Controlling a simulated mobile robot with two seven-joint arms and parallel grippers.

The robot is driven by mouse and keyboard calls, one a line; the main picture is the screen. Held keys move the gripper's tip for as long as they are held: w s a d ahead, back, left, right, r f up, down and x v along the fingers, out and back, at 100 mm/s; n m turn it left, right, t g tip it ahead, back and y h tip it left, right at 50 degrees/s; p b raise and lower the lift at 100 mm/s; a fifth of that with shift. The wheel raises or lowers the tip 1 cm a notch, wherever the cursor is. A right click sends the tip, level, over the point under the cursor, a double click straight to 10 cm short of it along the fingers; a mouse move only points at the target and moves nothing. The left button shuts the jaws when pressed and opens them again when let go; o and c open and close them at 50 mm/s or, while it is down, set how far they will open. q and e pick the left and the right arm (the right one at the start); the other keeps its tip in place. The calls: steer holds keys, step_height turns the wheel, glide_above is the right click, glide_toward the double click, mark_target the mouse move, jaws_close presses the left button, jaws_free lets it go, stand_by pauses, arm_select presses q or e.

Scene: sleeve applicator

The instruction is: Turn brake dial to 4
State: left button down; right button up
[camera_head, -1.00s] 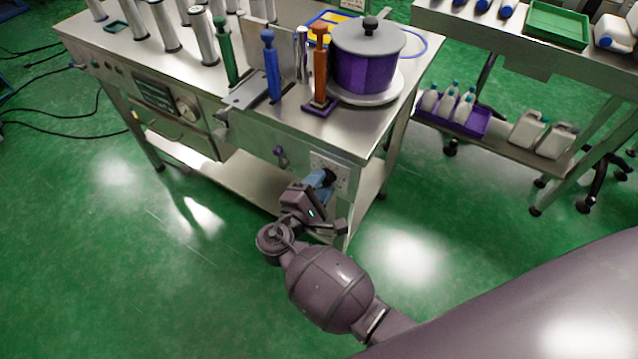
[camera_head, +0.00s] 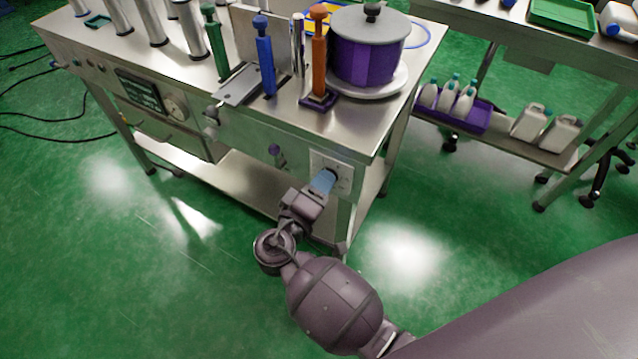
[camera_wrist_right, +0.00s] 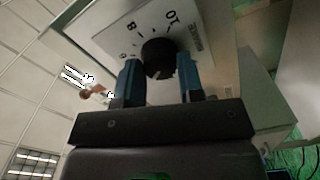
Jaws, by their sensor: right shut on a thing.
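The brake dial is a round black knob (camera_wrist_right: 158,58) on a white plate (camera_wrist_right: 112,38) with printed marks, seen close in the right wrist view. My right gripper (camera_wrist_right: 158,72) has its two blue fingers on either side of the knob and is shut on it. In the head view the right gripper (camera_head: 324,181) reaches the plate (camera_head: 345,171) at the bench's front right corner, and the knob is mostly hidden there. Some marks show on the plate, but I cannot tell which number the dial points to. My left gripper is not in view.
A purple pot (camera_head: 365,58) and coloured upright handles stand on the bench top (camera_head: 300,112). A second bench with bottles stands at the right. The green floor in front is clear.

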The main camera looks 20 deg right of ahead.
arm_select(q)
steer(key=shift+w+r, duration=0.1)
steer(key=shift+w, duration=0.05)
arm_select(e)
steer(key=shift+m, duration=0.6)
steer(key=o, duration=0.9)
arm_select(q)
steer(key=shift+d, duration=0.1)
